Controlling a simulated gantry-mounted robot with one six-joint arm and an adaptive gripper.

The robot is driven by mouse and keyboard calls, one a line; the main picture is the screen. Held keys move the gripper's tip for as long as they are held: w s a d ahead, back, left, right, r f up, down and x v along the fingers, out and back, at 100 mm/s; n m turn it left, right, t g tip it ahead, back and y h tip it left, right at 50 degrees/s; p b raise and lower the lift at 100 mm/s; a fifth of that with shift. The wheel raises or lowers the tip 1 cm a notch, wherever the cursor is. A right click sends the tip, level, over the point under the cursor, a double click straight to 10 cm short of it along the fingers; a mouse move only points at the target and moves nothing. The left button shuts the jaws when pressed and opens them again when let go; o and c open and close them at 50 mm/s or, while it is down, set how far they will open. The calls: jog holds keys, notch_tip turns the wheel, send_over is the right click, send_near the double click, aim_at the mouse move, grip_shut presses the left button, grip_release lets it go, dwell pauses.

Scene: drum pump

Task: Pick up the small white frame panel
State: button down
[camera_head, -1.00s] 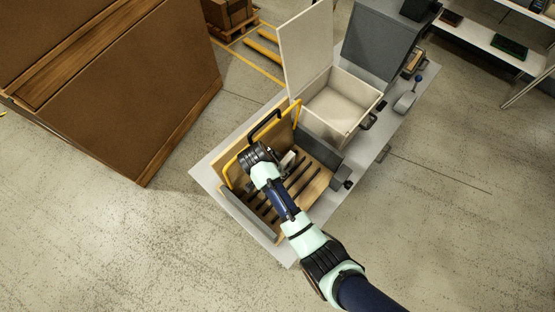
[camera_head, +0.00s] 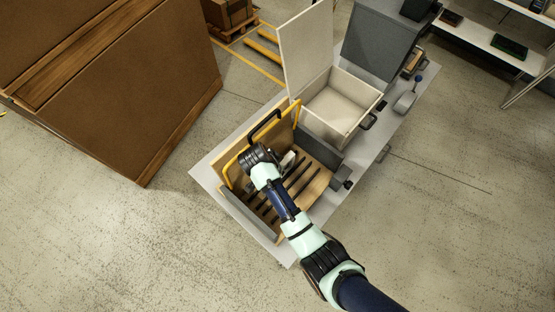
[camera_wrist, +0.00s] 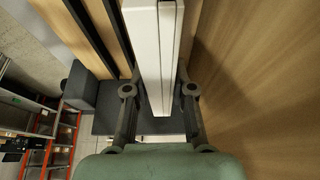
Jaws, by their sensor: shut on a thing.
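The small white frame panel (camera_wrist: 150,45) stands edge-on in the wrist view, running from the top edge down between the fingers. My gripper (camera_wrist: 159,92) is shut on it, with one dark finger on each side. In the head view, a small white part of the panel (camera_head: 288,159) shows beside my gripper, above the slotted wooden base (camera_head: 305,187) of an open box. My own wrist hides most of the gripper and panel there. I cannot tell whether the panel touches the base.
A wooden lid (camera_head: 284,124) with a yellow frame stands open behind the slots. Dark grey walls (camera_head: 322,150) flank the slotted base. A white open bin (camera_head: 338,107) with a raised lid and a grey cabinet (camera_head: 375,42) stand beyond. The floor at right is clear.

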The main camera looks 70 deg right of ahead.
dwell(0.5)
notch_tip(320, 180, up, 29)
jog(key=p, duration=1.5)
jog(key=shift+f, duration=0.2)
